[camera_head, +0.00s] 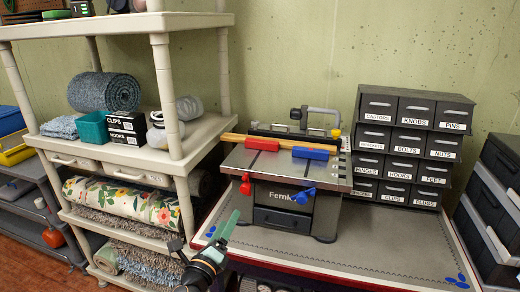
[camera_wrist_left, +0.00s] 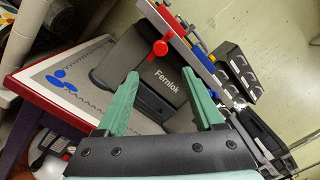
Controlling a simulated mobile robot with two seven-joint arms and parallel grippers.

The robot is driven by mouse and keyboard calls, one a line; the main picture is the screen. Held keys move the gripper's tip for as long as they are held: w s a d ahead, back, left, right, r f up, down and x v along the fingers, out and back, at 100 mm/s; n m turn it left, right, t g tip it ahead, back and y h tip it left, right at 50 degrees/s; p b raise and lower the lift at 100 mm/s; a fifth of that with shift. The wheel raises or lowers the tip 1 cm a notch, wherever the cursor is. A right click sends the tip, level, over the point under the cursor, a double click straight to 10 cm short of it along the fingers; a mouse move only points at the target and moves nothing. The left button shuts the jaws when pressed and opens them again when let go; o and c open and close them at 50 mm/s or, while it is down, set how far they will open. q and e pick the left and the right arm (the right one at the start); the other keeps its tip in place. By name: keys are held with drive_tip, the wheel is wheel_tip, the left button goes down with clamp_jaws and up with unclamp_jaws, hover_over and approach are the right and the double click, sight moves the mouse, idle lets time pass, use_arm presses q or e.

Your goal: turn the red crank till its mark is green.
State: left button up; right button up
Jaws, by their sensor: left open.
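The red crank (camera_head: 245,184) is on the front left of a grey bench machine marked "Fernlok" (camera_head: 266,219). It also shows in the left wrist view (camera_wrist_left: 160,47), upright, seen between my green fingertips and beyond them. My left gripper (camera_head: 231,217) is in front of and below the red crank in the head view. It is open and empty, its two fingers (camera_wrist_left: 162,62) wide apart and not visibly touching the crank. I cannot make out a mark on the crank or its colour. My right gripper is not in view.
A blue crank (camera_head: 303,196) is on the machine's front right. Red (camera_head: 262,144) and blue (camera_head: 310,153) blocks are on its top. A labelled drawer cabinet (camera_head: 410,140) stands at the right, a cream shelf (camera_head: 160,90) at the left. The grey mat (camera_head: 375,240) in front is mostly clear.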

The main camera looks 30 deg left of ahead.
sight(244, 191)
use_arm(q)
drive_tip(key=w+a+n+b, duration=0.1)
drive_tip(key=w+n, duration=0.3)
drive_tip(key=n, duration=0.4)
drive_tip(key=w+a+n+b, duration=0.1)
drive_tip(key=w+n, duration=0.3)
drive_tip(key=n, duration=0.5)
drive_tip(key=w+a+r+n+b, duration=0.1)
drive_tip(key=w+n, duration=0.3)
drive_tip(key=n, duration=0.4)
drive_tip(key=shift+w+n+g+y, duration=0.2)
drive_tip(key=shift+n+g+y, duration=0.2)
drive_tip(key=c, duration=0.4)
clamp_jaws()
